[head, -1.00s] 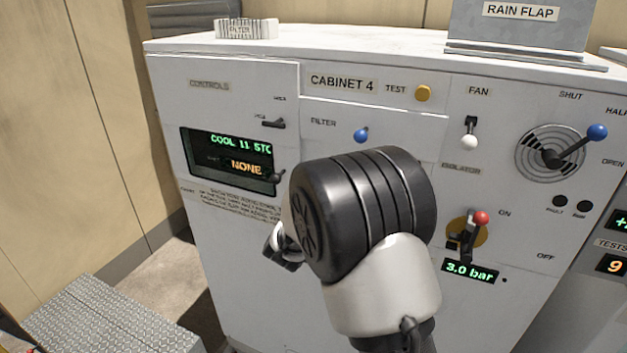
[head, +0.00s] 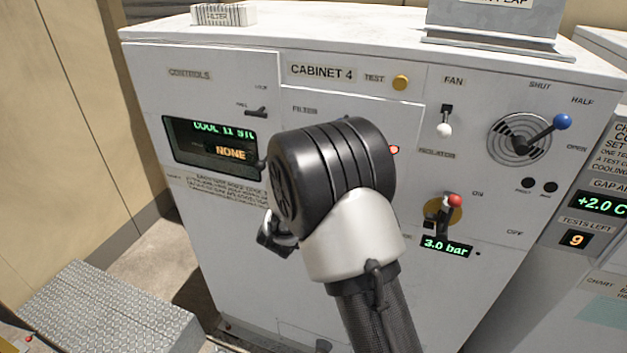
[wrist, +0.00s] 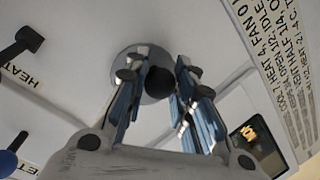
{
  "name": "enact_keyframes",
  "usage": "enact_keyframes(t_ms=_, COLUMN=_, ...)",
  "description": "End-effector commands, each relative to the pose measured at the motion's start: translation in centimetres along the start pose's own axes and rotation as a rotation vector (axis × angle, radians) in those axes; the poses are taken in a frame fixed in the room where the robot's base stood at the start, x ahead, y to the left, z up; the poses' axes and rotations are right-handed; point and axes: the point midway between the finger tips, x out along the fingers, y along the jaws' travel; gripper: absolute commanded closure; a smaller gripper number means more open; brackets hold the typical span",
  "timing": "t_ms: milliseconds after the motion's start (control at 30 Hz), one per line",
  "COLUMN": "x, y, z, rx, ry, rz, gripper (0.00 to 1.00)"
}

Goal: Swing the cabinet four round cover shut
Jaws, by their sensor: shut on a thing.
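The round slotted vent cover (head: 520,137) of cabinet 4 is at the right of the front panel in the head view. Its lever with a blue knob (head: 562,121) points up and right, between the HALF and OPEN labels. My gripper (head: 275,238) is well to the left of it, partly hidden behind my wrist. In the wrist view my gripper (wrist: 158,100) has its fingers on either side of a dark round knob (wrist: 160,81) on a grey disc (wrist: 130,58), and is shut on it. The vent cover is not clear in the wrist view.
The controls display (head: 215,143) is left of my wrist. The fan switch (head: 445,120) and red-knobbed isolator (head: 454,201) lie between my wrist and the vent cover. A grey metal step (head: 110,310) stands on the floor at lower left. The rain flap box (head: 492,22) sits on top.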

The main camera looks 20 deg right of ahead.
Motion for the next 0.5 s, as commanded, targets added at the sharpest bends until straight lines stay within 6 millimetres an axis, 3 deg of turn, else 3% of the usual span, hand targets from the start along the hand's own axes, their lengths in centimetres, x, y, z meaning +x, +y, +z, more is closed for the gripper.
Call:
enact_keyframes(t_ms=367, x=0.01, y=0.07, z=0.08, rx=-0.004, ry=-0.001, rz=0.002, gripper=1.0)
enact_keyframes(t_ms=400, x=0.01, y=0.07, z=0.09, rx=-0.004, ry=-0.002, rz=0.002, gripper=0.74)
enact_keyframes(t_ms=500, x=0.01, y=0.07, z=0.09, rx=-0.003, ry=-0.002, rz=0.002, gripper=0.67)
